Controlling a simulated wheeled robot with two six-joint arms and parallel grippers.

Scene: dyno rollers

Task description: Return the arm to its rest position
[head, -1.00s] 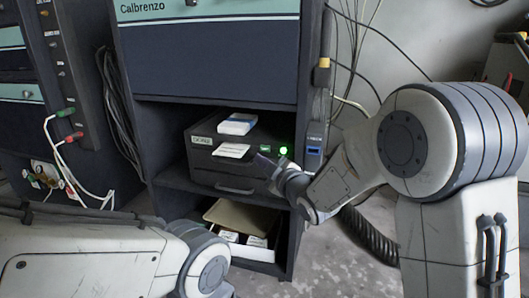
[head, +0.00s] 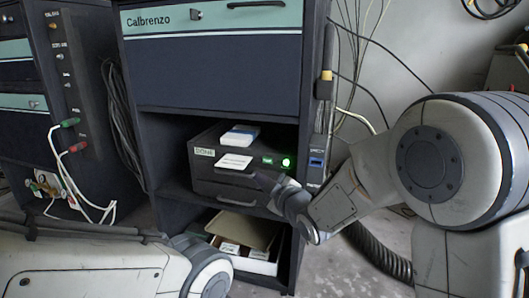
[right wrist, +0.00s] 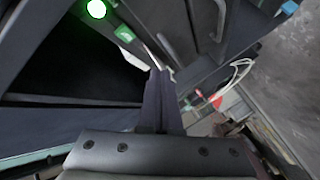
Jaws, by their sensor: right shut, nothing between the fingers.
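My right arm comes in from the right in the head view. Its gripper (head: 262,180) is at the front of a black box (head: 212,170) on the cabinet shelf, just left of and below a lit green light (head: 286,162). In the right wrist view, the gripper fingers (right wrist: 158,82) are together with nothing between them, and the green light (right wrist: 96,9) shows at the upper left. Whether the fingertips touch the box I cannot tell. My left arm lies across the lower left of the head view; its gripper is out of view.
The dark cabinet (head: 215,75) surrounds the box. White cards or small packs lie on and at the box. An open tray (head: 258,267) with labelled items stands below. Cables with green and red plugs (head: 77,147) hang at left. A black corrugated hose (head: 378,252) lies on the floor.

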